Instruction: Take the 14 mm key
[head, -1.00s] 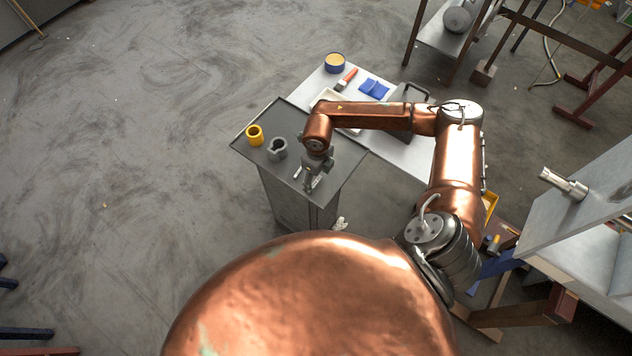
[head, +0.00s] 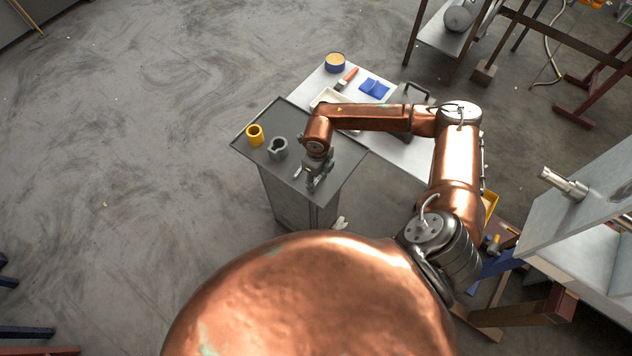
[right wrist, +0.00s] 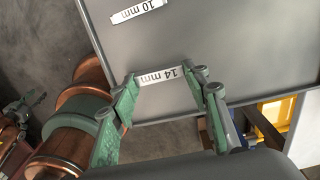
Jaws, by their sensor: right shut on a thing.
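The 14 mm key (right wrist: 160,76) is a flat light strip with its size printed on it, seen in the right wrist view. It lies between the fingertips of my right gripper (right wrist: 166,82), which is shut on it. In the head view my right gripper (head: 311,184) points down at the near part of the dark grey cabinet top (head: 335,162); the key cannot be made out there. A similar strip marked 10 mm (right wrist: 138,11) lies on the grey top, apart from the gripper.
A yellow ring (head: 255,135) and a grey notched ring (head: 277,149) stand on the cabinet top, left of my right gripper. Behind is a pale table with a white tray, a brush (head: 347,78), a blue cloth (head: 374,88) and a round tin (head: 335,63).

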